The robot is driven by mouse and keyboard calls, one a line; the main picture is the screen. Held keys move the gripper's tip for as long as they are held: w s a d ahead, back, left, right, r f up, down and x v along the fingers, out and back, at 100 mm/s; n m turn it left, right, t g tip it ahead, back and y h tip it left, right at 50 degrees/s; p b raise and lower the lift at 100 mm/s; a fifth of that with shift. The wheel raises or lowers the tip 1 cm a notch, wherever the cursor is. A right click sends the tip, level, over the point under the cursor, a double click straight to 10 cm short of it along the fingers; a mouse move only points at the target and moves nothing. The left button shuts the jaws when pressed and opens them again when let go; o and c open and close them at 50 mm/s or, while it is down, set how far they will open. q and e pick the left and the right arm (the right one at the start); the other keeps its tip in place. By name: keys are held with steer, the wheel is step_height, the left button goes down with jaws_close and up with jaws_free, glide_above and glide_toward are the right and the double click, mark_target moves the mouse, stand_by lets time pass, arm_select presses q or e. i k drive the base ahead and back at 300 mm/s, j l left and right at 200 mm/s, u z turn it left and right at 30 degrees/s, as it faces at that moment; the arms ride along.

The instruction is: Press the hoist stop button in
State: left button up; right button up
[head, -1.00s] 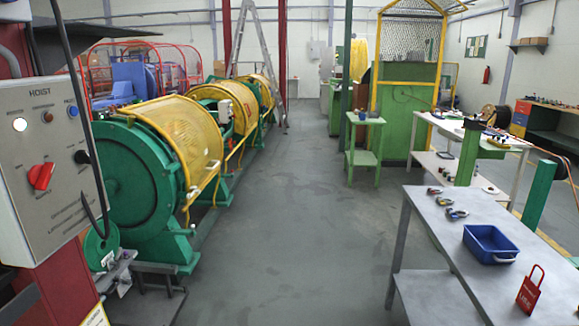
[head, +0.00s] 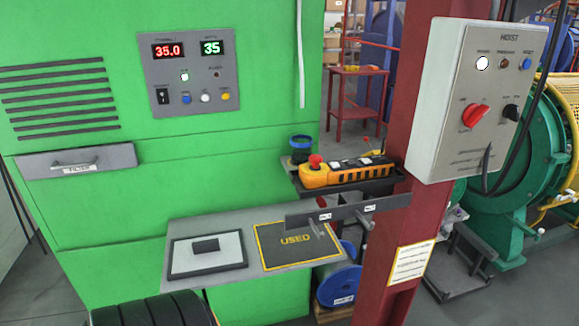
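A grey control box labelled HOIST (head: 478,100) is fixed to a red post at the right. It has a lit white lamp (head: 483,63), a dark red lamp or button (head: 504,64), a blue one (head: 526,64), a red rotary knob (head: 475,116) and a black knob (head: 511,112). A yellow pendant (head: 345,172) lies on a dark shelf left of the post. A red mushroom button (head: 316,161) stands up at its left end; I cannot tell how far in it is.
A green cabinet (head: 120,220) with a red and green digital display panel (head: 193,70) fills the left. A grey shelf with a yellow-edged mat marked USED (head: 296,246) juts out low. The red post (head: 388,215) stands between pendant and green strander (head: 500,220).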

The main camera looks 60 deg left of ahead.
mark_target(316, 159)
steer(key=k+u, duration=0.1)
steer(key=u, duration=1.25)
